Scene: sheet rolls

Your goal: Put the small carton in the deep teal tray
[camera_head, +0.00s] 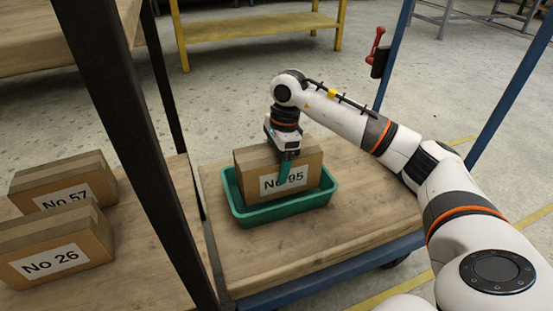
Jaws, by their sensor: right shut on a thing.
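A small brown carton (254,171) labelled "No 95" stands upright inside the deep teal tray (285,208). The carton's upper part rises above the tray rim, and its base is hidden by the tray's front wall. My right gripper (286,170) is shut on the carton from above, with one finger in front of the label. The other finger is hidden behind the carton. My left gripper is not in view.
The tray sits on a wooden-topped cart (350,225) with a blue frame. Two more cartons, "No 57" (90,172) and "No 26" (92,247), stand on a wooden shelf at left. A dark post (130,130) rises between shelf and cart.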

